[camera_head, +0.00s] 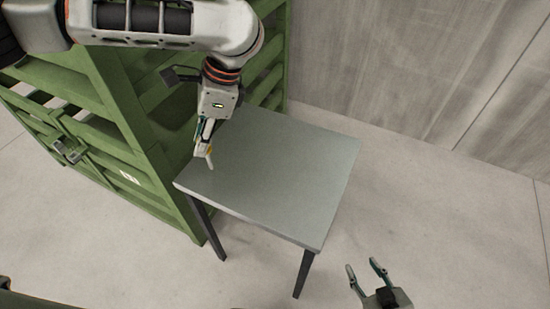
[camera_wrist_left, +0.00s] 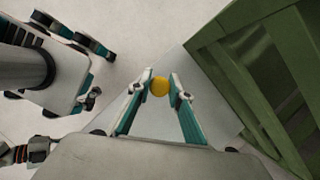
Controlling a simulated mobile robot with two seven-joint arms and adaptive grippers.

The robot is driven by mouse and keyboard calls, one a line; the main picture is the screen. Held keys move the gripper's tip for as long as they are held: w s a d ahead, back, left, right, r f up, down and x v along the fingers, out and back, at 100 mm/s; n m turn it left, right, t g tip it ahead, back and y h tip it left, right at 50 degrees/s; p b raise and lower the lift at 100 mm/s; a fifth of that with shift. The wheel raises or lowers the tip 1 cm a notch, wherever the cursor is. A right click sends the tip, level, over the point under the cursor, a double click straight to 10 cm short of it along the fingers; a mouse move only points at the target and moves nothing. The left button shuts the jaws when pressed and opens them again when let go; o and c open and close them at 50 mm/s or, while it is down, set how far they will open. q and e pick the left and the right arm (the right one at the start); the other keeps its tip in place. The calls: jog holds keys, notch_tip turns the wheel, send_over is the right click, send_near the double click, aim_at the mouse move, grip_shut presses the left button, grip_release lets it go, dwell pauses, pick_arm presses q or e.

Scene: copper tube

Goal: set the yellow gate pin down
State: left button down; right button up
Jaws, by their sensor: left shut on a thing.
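The yellow gate pin (camera_wrist_left: 159,86) shows as a round yellow end between the two fingertips of my left gripper (camera_wrist_left: 161,79) in the left wrist view. My left gripper is shut on it. In the head view my left gripper (camera_head: 206,146) points down over the left part of the grey table (camera_head: 285,175), and a small bit of yellow shows at its fingers. Most of the pin is hidden. I cannot tell whether it touches the tabletop. My right gripper (camera_head: 367,270) is open and empty at the lower right, in front of the table.
A green slatted crate (camera_head: 135,125) stands right against the table's left side, close to my left arm; its wall also shows in the left wrist view (camera_wrist_left: 262,75). A small metal latch (camera_head: 68,150) sits on it. The tabletop is bare, and a grey wall (camera_head: 400,70) stands behind.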

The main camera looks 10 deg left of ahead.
pick_arm(q)
jog(key=m, duration=0.1)
jog(key=m+t, duration=0.1)
jog(key=m, duration=0.1)
jog(key=shift+w+d+r, duration=0.25)
jog(key=shift+d+r, duration=0.1)
jog(key=shift+r, duration=0.05)
jog(key=w+d+r+m+t+h, duration=0.1)
jog(key=w+d+r+m+h, duration=0.25)
jog(key=m, duration=1.25)
jog(key=w+r+m+t+h, duration=0.1)
jog(key=w+r+m+h, duration=0.35)
jog(key=m, duration=1.05)
notch_tip(320, 180, down, 19)
jog(key=s+b, duration=0.1)
jog(key=b, duration=0.3)
jog(key=shift+a+r+h, duration=0.15)
jog(key=shift+a+h, duration=0.05)
jog(key=shift+h, duration=0.1)
jog(key=c, duration=1.8)
grip_release()
jog(key=shift+c, duration=0.2)
pick_arm(e)
notch_tip(320, 180, down, 3)
jog(key=shift+d+r, duration=0.1)
jog(key=shift+d, duration=0.05)
